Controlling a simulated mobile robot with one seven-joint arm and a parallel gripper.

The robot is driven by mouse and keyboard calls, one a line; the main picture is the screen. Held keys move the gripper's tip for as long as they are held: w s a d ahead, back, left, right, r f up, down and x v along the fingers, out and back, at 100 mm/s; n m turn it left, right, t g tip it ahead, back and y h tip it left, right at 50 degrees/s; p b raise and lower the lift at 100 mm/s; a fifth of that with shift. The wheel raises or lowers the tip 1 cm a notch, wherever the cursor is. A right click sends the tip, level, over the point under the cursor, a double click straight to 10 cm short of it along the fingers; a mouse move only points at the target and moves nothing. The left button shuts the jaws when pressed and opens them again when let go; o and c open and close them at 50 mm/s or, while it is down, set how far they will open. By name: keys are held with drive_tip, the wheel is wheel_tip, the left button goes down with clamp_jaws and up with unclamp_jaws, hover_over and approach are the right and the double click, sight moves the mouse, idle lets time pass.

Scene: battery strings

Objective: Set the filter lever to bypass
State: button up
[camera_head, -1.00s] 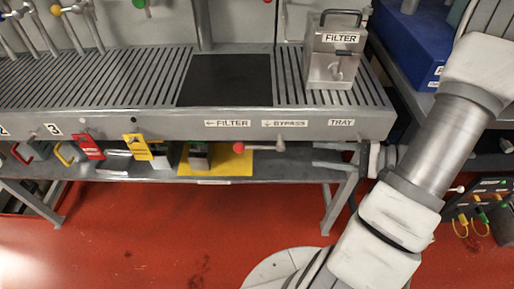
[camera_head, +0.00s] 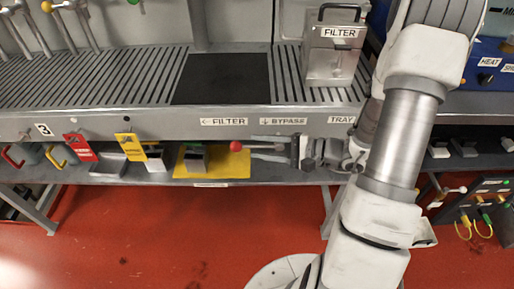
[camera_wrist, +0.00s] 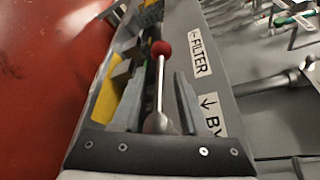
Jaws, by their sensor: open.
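The filter lever is a thin metal rod with a red ball knob (camera_head: 236,146), on the front of the grey bench. It points left, level, under the arrow label FILTER (camera_head: 223,121). The label BYPASS (camera_head: 283,121), with a down arrow, is to its right. My gripper (camera_head: 254,150) comes in from the right, below these labels, with its fingers pointing left. In the wrist view the lever rod (camera_wrist: 160,85) runs between the two open fingers, and the red knob (camera_wrist: 161,48) shows beyond them. Whether a finger touches the rod cannot be told. The lever's pivot is hidden.
A metal FILTER box (camera_head: 332,60) with a handle stands on the slatted bench top above. Red tag (camera_head: 80,147) and yellow tag (camera_head: 130,146) hang at left of the lever. A yellow plate (camera_head: 222,170) lies on the shelf below. Red floor in front is clear.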

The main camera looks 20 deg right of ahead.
drive_tip(key=shift+w+a+f, duration=0.15)
drive_tip(key=shift+w+a, duration=0.2)
drive_tip(key=shift+a, duration=0.2)
clamp_jaws()
idle(1.1)
